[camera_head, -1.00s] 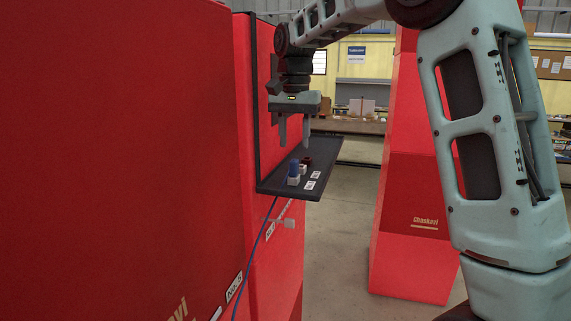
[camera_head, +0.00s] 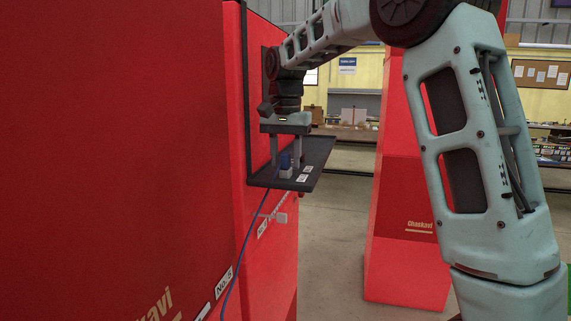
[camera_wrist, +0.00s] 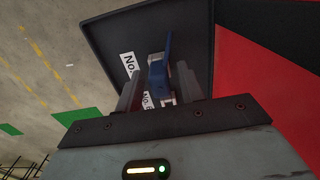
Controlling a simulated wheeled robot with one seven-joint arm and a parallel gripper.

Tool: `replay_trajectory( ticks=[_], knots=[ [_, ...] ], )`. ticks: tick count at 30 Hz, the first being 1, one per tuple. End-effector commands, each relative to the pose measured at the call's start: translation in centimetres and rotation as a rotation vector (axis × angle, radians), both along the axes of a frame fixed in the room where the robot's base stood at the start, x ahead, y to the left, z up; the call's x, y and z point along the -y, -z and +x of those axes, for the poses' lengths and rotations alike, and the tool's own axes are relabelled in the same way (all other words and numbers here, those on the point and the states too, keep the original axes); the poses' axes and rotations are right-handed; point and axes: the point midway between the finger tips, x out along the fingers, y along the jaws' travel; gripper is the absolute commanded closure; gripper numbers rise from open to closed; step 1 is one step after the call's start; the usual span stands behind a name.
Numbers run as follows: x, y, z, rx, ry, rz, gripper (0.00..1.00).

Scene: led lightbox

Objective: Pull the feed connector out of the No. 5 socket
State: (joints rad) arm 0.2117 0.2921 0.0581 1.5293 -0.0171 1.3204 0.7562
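The blue feed connector (camera_head: 285,160) stands upright in a white socket (camera_head: 286,173) on the black shelf (camera_head: 318,160). My gripper (camera_head: 286,158) points down over it, with one finger on each side. The fingers look open, with gaps beside the connector in the head view. In the wrist view, my gripper (camera_wrist: 160,88) has the blue connector (camera_wrist: 157,72) between its fingers, nearer the right one. Two white labels beginning "No." are partly visible there; the number by the connector is unclear. The dark red connector is hidden now.
The red cabinet wall (camera_head: 120,140) rises close to the left of the shelf. A blue cable (camera_head: 245,245) hangs below the shelf, past a small grey bracket (camera_head: 280,217). Another red cabinet (camera_head: 405,220) stands to the right, across open floor.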

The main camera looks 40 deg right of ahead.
Motion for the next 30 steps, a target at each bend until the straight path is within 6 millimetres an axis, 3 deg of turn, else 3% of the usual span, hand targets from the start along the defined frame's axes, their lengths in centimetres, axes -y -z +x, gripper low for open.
replay_trajectory(
  ticks=[1,4,17,30],
  knots=[
    [0.0,0.0,0.0,0.0,0.0,0.0,0.73],
    [0.0,0.0,0.0,0.0,0.0,0.0,1.0],
    [0.0,-0.4,0.0,0.0,0.0,0.0,1.0],
    [0.0,-2.5,0.0,0.0,0.0,0.0,1.0]
  ],
)
